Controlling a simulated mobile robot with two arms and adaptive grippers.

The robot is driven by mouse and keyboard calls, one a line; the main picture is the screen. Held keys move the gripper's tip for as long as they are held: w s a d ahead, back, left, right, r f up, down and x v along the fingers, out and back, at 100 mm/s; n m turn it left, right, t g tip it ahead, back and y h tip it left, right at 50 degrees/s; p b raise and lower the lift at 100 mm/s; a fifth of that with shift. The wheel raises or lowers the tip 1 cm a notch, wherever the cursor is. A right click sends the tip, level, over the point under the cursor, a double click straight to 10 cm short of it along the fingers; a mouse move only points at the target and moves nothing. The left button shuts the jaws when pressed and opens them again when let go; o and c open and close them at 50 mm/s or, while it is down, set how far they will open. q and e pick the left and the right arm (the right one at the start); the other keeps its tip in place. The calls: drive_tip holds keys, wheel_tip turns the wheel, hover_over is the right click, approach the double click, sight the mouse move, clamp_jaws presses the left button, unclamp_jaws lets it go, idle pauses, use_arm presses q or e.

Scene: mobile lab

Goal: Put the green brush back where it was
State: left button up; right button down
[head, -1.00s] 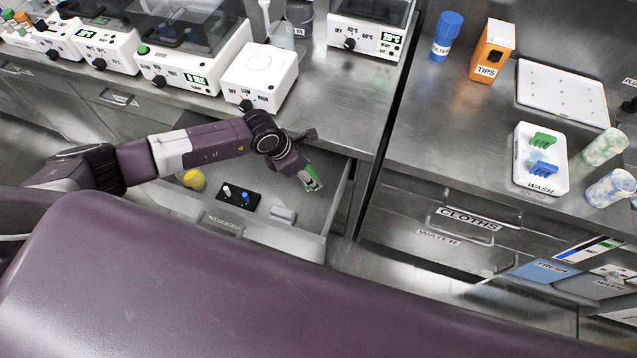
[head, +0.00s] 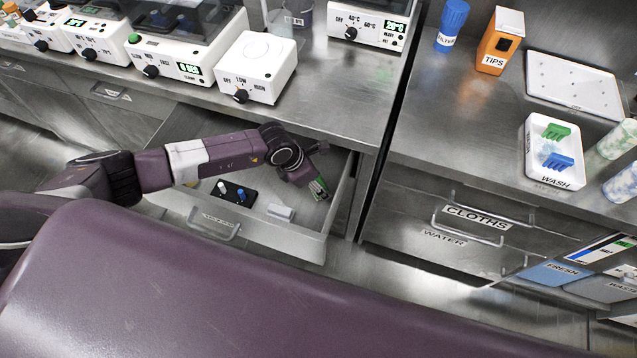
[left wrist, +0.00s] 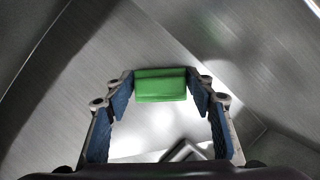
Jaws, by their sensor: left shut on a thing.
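My left gripper (head: 319,188) is over the right end of an open drawer (head: 290,240). It is shut on the green brush, which shows as a small green block (left wrist: 160,85) between the blue-padded fingers in the left wrist view. I cannot tell whether the brush touches the drawer floor. My right gripper is not in view.
The drawer also holds a black stand (head: 234,194) and a small white block (head: 280,212). Above is a counter with a white hotplate (head: 258,65). At right, a white WASH tray (head: 540,178) holds a green piece (head: 556,131) and a blue one (head: 558,161).

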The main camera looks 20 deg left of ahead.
use_arm(q)
drive_tip(key=shift+f, duration=0.1)
drive_tip(key=o, duration=1.1)
drive_tip(key=shift+r, duration=0.3)
drive_tip(key=v, duration=1.1)
drive_tip(key=shift+r, duration=0.35)
drive_tip(key=shift+s+a, duration=0.1)
